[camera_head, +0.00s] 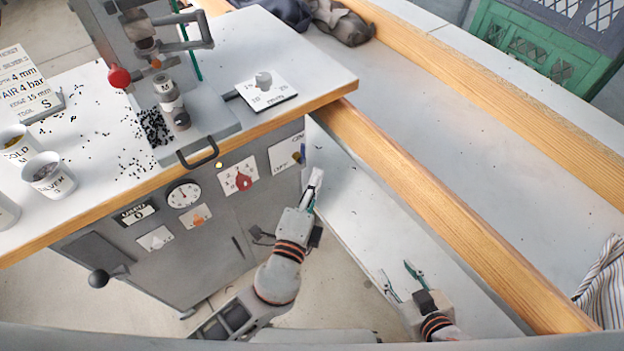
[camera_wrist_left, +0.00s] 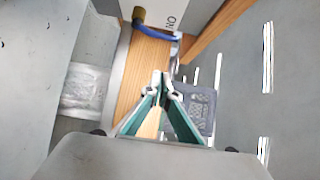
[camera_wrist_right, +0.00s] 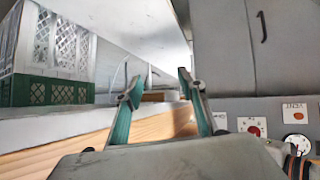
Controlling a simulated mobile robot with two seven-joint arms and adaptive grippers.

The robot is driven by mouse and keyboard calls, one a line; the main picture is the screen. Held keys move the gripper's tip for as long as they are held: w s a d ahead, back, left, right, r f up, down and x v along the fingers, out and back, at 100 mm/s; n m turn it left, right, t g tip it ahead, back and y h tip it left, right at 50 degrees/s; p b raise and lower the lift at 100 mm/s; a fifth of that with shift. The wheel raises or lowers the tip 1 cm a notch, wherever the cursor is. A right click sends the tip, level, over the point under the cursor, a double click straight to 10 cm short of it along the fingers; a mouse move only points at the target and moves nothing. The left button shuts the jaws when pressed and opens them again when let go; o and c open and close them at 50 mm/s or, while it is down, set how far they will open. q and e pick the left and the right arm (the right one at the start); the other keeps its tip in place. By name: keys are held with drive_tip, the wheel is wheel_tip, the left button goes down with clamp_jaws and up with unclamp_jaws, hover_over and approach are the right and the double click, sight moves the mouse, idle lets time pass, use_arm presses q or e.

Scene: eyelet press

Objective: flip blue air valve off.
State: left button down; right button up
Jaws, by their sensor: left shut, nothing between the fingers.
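The blue air valve sits on a white plate (camera_head: 287,154) at the right end of the grey cabinet front; "OFF" lettering shows on its lower part. In the left wrist view the blue lever (camera_wrist_left: 158,34) runs from a brass hub (camera_wrist_left: 138,15) toward printed "ON" letters, ahead of the fingers. My left gripper (camera_head: 315,180) is shut and empty, just below and right of the plate and apart from it. It also shows at the bottom middle of the left wrist view (camera_wrist_left: 161,80). My right gripper (camera_head: 402,277) is open and empty, low at the right.
A red knob (camera_head: 243,180), a gauge (camera_head: 184,194) and other small plates share the cabinet front. A black handle (camera_head: 198,152) juts from the worktop edge above. A wooden rail (camera_head: 440,205) runs right of both grippers. A green crate (camera_head: 540,50) stands far right.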

sight(302, 154)
use_arm(q)
drive_tip(key=w+a+p, duration=0.1)
drive_tip(key=w+a, duration=0.1)
drive_tip(key=w, duration=0.4)
drive_tip(key=shift+w, duration=0.25)
use_arm(e)
drive_tip(key=shift+s+a+r, duration=0.25)
drive_tip(key=shift+s+a, duration=0.05)
drive_tip(key=shift+s, duration=0.05)
use_arm(q)
drive_tip(key=shift+f, duration=0.15)
use_arm(e)
drive_tip(key=shift+d+f, duration=0.1)
use_arm(q)
drive_tip(key=shift+s+a+t+b, duration=0.15)
drive_tip(key=shift+t+b, duration=0.15)
drive_tip(key=shift+b, duration=0.6)
use_arm(e)
drive_tip(key=shift+s+d+f, duration=0.3)
drive_tip(key=shift+f, duration=0.15)
use_arm(q)
drive_tip(key=shift+n, duration=0.3)
